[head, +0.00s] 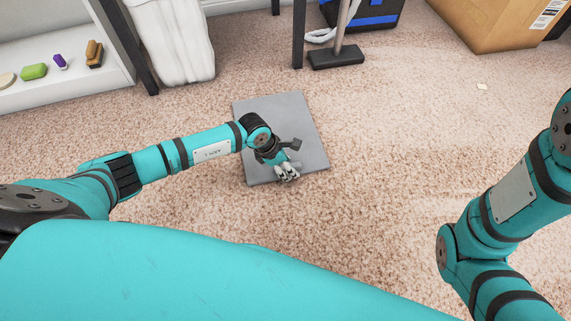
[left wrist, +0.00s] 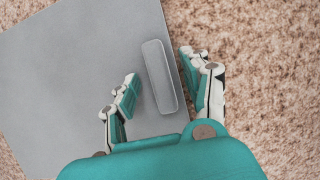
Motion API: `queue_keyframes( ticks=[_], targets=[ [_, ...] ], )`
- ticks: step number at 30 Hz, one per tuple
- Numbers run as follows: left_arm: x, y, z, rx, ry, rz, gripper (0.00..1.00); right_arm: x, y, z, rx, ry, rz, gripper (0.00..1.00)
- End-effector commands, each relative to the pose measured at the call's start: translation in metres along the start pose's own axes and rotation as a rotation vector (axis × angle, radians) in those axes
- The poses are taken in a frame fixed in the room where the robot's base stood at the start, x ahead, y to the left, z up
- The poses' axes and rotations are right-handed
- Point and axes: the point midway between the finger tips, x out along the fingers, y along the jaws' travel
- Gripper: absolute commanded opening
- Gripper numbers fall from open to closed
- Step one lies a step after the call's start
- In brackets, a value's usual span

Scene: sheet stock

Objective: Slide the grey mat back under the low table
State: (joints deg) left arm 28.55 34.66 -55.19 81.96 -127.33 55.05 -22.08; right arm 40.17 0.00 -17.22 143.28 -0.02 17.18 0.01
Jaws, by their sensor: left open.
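The grey mat (head: 285,112) lies flat on the carpet in the middle of the head view. It fills much of the left wrist view (left wrist: 70,75). A raised grey grip bar (left wrist: 158,77) lies along its near edge. My left gripper (head: 287,173) is open at that edge, its fingers on either side of the bar (left wrist: 163,88); contact cannot be told. Dark upright legs (head: 298,35) stand beyond the mat, apparently the low table's; its top is out of view. My right arm shows at the right, but its gripper is out of view.
A broom-like tool (head: 336,58), a black-and-blue box (head: 375,14) and a cardboard box (head: 490,22) stand at the back. Carpet right of the mat is mostly clear.

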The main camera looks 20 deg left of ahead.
Motion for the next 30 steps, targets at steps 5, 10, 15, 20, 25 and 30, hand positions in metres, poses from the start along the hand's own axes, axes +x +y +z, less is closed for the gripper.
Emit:
queue_keyframes(
  ticks=[5,10,15,20,25,30],
  targets=[
    [0.000,0.000,0.000,0.000,0.000,0.000,0.42,0.000,0.000,0.000,0.000,0.000,0.000,0.40],
    [-0.001,0.000,0.000,0.000,-0.001,0.000,0.19,0.000,0.000,0.000,0.000,0.000,0.000,0.40],
    [-0.001,0.000,0.000,0.000,-0.001,0.000,0.00,0.000,0.000,0.000,0.000,0.000,0.000,0.40],
    [-0.001,0.000,0.000,0.000,-0.001,0.001,0.00,0.000,0.000,0.000,0.000,0.000,0.000,0.40],
    [-0.001,0.003,-0.001,-0.003,-0.001,0.002,0.00,0.000,0.000,0.000,0.000,0.000,0.000,0.40],
    [-0.003,0.011,-0.005,-0.011,0.000,0.007,0.00,-0.001,0.000,0.000,0.000,-0.001,0.000,0.40]
  ],
)
